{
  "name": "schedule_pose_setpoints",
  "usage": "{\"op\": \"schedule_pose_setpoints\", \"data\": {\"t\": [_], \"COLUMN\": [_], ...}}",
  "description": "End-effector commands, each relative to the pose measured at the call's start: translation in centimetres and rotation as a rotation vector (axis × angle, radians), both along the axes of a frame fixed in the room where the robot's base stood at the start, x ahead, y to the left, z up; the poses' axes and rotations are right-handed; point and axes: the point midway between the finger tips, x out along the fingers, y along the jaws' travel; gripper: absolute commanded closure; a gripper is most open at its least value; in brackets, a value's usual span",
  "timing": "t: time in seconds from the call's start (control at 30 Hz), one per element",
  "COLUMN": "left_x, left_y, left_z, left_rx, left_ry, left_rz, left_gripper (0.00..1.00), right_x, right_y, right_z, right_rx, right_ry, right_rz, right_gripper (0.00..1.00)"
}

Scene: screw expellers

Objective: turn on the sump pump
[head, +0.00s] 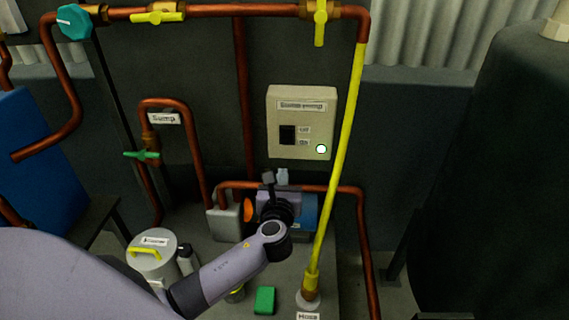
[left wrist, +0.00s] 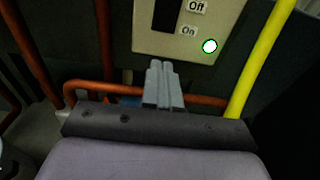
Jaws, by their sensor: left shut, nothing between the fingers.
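The beige control box (head: 280,97) with a "Sump pump" label hangs on the dark wall in the head view. Its black switch (head: 287,135) has "Off" at upper right and "On" at lower right. A round indicator light (head: 321,149) glows white with a green rim. In the left wrist view the box (left wrist: 225,20), switch (left wrist: 166,15) and light (left wrist: 209,46) show partly; the box top is cut off. My left gripper (head: 268,177) is shut and empty, below the box and apart from the switch in the picture. Its fingers (left wrist: 163,72) point up toward the switch.
A yellow pipe (head: 341,150) runs down right of the box. Copper pipes (head: 240,100) stand left of it and another crosses below. A blue pump motor (head: 303,212) sits behind my left arm. A white lidded canister (head: 153,262) and green block (head: 265,300) stand lower down.

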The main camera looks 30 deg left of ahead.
Motion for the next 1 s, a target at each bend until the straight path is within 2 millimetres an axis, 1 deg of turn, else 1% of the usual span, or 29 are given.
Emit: {"op": "schedule_pose_setpoints", "data": {"t": [0.03, 0.1, 0.3, 0.87, 0.93, 1.0], "left_x": [-0.8, -1.7, -3.0, -3.1, -3.3, -3.8], "left_y": [-0.4, -0.8, -1.5, -1.5, -1.6, -1.8], "left_z": [-0.2, -0.3, -0.4, -0.4, -0.7, -1.7], "left_rx": [-0.001, -0.001, -0.001, -0.002, -0.025, -0.098], "left_ry": [0.002, 0.001, -0.001, -0.001, 0.001, 0.006], "left_rz": [-0.002, -0.001, -0.001, -0.001, -0.003, -0.01], "left_gripper": [1.0, 1.0, 1.0, 1.0, 1.0, 1.0], "right_x": [0.0, 0.0, 0.0, 0.1, 0.1, 0.1], "right_y": [0.0, 0.0, 0.0, 0.1, 0.1, 0.1], "right_z": [0.0, 0.0, 0.0, 0.1, 0.1, 0.2], "right_rx": [0.0, 0.0, 0.001, 0.002, 0.002, 0.002], "right_ry": [0.0, 0.0, -0.001, -0.002, -0.002, -0.003], "right_rz": [0.0, 0.0, 0.001, 0.0, 0.0, 0.0], "right_gripper": [0.57, 0.57, 0.57, 0.57, 0.57, 0.57]}}
